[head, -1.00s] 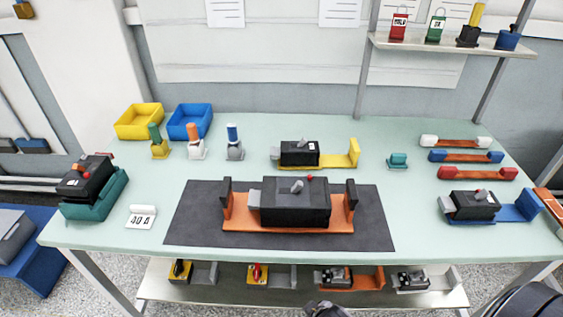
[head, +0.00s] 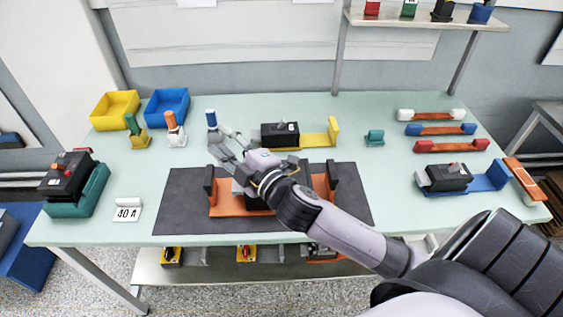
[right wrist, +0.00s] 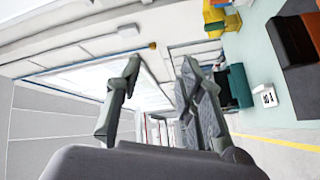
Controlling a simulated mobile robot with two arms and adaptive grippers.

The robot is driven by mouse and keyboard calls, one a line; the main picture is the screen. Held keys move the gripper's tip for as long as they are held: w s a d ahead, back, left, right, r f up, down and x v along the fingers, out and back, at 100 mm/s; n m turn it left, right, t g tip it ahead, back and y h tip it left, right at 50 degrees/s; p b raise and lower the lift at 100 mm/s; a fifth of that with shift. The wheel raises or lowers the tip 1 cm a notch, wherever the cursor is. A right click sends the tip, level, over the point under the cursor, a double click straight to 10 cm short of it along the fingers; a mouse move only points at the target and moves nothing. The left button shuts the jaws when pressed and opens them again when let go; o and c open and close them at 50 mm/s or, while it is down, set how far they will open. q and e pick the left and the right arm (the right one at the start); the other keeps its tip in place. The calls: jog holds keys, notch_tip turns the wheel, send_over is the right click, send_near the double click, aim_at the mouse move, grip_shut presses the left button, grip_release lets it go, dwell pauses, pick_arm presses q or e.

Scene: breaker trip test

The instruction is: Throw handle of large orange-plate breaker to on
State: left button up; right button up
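The large orange-plate breaker sits on a dark mat (head: 180,205) in the middle of the table. Its orange plate (head: 225,208) and dark end blocks (head: 333,173) show in the head view. My right arm and wrist cover most of its black body, and its grey handle is hidden. My right gripper (head: 215,142) is above the mat's far left side, fingers spread, pointing left. In the right wrist view the two fingers (right wrist: 158,85) stand apart with nothing between them. My left gripper is not in view.
A black breaker on a yellow plate (head: 318,140) stands behind. A teal-plate breaker (head: 92,190) and a 40 A card (head: 127,211) are at left. Small coloured-top posts (head: 173,130) stand near the gripper. A blue-plate breaker (head: 485,182) is at right.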

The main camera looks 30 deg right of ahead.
jog(key=a+r+n+g+y, duration=0.3)
jog(key=a+r+n+y, duration=0.5)
jog(key=n+y, duration=0.65)
jog(key=s+d+f+n+g+h, duration=0.2)
jog(key=d+n+g+h, duration=0.3)
jog(key=d, duration=0.4)
jog(key=s+d+f+n+g+h, duration=0.15)
jog(key=d+n+g+h, duration=0.25)
jog(key=d+n, duration=0.4)
jog(key=s+d+f+n+g+h, duration=0.2)
jog(key=d+n+g+h, duration=0.3)
jog(key=d, duration=0.5)
jog(key=shift+n+t+y, duration=0.25)
jog(key=shift+n+t, duration=0.1)
jog(key=shift+t, duration=0.15)
jog(key=p+x, duration=0.1)
jog(key=x, duration=0.4)
jog(key=p+x, duration=0.2)
jog(key=x, duration=0.3)
jog(key=p+x, duration=0.2)
jog(key=x, duration=0.3)
jog(key=shift+w+f, duration=0.35)
jog(key=shift+w, duration=0.1)
jog(key=shift+w+a+f, duration=0.1)
jog(key=shift+a+f, duration=0.1)
jog(key=shift+f, duration=0.45)
jog(key=shift+c, duration=0.4)
